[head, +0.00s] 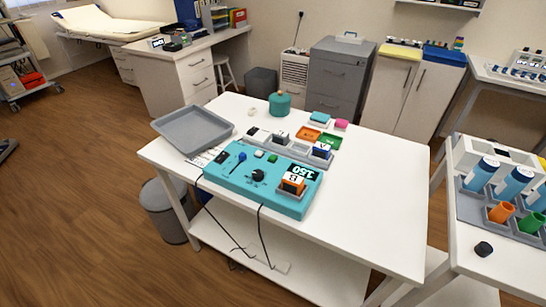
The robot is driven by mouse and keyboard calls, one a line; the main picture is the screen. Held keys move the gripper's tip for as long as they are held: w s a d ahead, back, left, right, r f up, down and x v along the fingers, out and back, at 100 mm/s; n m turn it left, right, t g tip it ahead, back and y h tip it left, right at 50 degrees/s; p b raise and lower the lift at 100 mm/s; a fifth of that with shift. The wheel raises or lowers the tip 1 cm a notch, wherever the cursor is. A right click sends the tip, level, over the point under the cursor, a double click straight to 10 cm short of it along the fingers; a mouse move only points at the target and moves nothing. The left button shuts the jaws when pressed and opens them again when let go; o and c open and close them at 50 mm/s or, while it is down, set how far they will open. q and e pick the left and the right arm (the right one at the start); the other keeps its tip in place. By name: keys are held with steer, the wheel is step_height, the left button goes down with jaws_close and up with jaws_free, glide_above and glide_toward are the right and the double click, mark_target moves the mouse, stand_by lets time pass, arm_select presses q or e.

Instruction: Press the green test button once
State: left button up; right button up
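A teal device (234,180) lies on the white table. On its top are a small bright green button (259,154) and a darker green button (272,158) to its right; I cannot read any label on either, so I cannot tell which is the test button. A black knob (258,175), a blue lever (241,157) and a display reading 150 (303,172) are also on it. An orange and black block marked B (292,184) stands at its right end. Neither of my grippers is in view, and nothing touches the buttons.
A grey tray (166,126) is left of the device. Behind it are a block marked A (321,151), a green tray (331,140) and a teal pot (279,103). The white table (375,220) is clear at right. Black cables hang off its front edge.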

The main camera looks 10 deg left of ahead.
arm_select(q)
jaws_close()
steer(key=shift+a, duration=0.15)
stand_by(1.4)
